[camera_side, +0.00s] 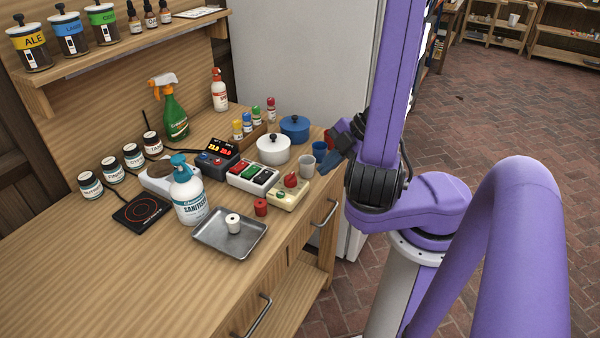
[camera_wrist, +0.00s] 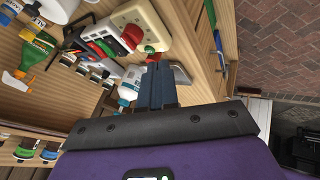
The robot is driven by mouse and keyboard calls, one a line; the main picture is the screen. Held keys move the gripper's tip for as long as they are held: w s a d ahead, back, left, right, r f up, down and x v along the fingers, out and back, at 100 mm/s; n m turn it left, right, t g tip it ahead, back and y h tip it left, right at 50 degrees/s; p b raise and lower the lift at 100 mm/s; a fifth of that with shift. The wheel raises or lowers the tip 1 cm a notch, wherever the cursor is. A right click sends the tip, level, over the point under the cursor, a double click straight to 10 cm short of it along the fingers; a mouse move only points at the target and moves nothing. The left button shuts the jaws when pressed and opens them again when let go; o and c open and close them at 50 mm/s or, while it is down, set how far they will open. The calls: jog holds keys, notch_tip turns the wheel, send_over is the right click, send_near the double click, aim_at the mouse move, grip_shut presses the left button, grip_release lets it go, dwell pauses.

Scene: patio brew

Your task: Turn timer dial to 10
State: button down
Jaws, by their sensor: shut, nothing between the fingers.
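The timer is a cream box (camera_side: 284,199) near the right edge of the bench, with a red dial (camera_side: 290,181) on top and a small green mark at its near end. The cream box (camera_wrist: 142,18) and the red dial (camera_wrist: 131,37) also show at the top of the wrist view. My gripper (camera_side: 323,173) is to the right of the dial and above it, apart from it. In the wrist view the blue fingers (camera_wrist: 155,70) are together and empty, pointing toward the timer. The dial's numbers are too small to read.
A red cylinder (camera_side: 261,207), metal tray (camera_side: 240,243) and sanitizer bottle (camera_side: 189,199) are nearer. The front left bench is clear.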

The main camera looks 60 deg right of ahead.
aim_at(289, 179)
jog(key=w+f, duration=0.2)
jog(key=w+a+f, duration=0.1)
jog(key=w+f, duration=0.1)
jog(key=w, duration=0.1)
jog(key=shift+a+f, duration=0.2)
jog(key=shift+f, duration=0.05)
jog(key=shift+w+d, duration=0.2)
jog(key=shift+w, duration=0.7)
jog(key=shift+w+a, duration=0.1)
jog(key=shift+w, duration=0.4)
dwell(0.4)
jog(key=shift+w+a+m+t+h, duration=0.1)
jog(key=shift+a+m+t+h, duration=0.1)
jog(key=shift+m+h, duration=0.35)
jog(key=shift+w+a+m+t+h, duration=0.1)
jog(key=shift+m+t+h, duration=0.15)
jog(key=shift+m, duration=0.6)
jog(key=shift+w+a, duration=0.1)
jog(key=shift+a, duration=0.05)
